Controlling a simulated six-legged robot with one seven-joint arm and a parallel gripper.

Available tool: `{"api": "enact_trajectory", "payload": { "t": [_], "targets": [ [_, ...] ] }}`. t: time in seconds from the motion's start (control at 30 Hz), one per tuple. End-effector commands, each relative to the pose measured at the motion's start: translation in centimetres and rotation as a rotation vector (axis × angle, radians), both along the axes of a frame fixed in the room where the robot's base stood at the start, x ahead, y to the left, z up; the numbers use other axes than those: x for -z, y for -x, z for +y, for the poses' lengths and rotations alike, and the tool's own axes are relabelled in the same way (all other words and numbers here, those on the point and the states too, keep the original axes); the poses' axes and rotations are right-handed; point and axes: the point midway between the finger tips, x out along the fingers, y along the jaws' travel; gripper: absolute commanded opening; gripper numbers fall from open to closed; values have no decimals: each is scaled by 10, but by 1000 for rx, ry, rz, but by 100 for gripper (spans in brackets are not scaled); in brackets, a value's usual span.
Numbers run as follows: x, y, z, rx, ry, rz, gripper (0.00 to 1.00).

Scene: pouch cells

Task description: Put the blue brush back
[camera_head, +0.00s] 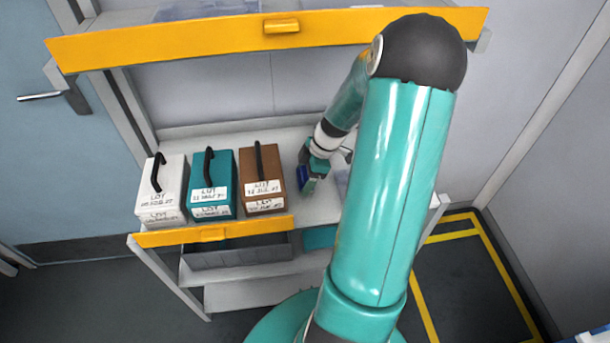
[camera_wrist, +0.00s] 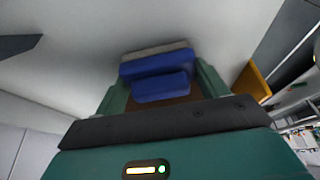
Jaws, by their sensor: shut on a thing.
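The blue brush (camera_wrist: 158,64) is between the two fingers of my gripper (camera_wrist: 158,85) in the wrist view. A grey strip runs along its far edge. My gripper is shut on it. In the head view my gripper (camera_head: 312,180) is over the shelf, just right of the brown box, with the blue of the brush (camera_head: 303,175) showing at its left side. My arm hides part of the shelf to the right. I cannot tell whether the brush touches the shelf.
White (camera_head: 163,190), teal (camera_head: 212,184) and brown (camera_head: 262,181) handled boxes with labels stand in a row on the shelf (camera_head: 310,212), left of my gripper. A yellow-edged upper shelf (camera_head: 220,36) hangs above. A grey bin (camera_head: 240,256) sits below. Yellow floor lines (camera_head: 500,265) lie at right.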

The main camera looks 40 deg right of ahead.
Motion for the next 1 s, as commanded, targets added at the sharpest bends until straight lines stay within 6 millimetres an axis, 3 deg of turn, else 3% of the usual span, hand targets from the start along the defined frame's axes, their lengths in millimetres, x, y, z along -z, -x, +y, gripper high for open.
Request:
{"api": "enact_trajectory", "payload": {
  "t": [0.2,0.23,0.33,0.73,1.0],
  "targets": [
    [3,0,0,0,0,0,51],
    [3,0,0,0,0,0,76],
    [3,0,0,0,0,0,94],
    [-5,1,-2,1,2,-1,94],
    [-52,12,-19,2,6,-3,94]
  ]
}}
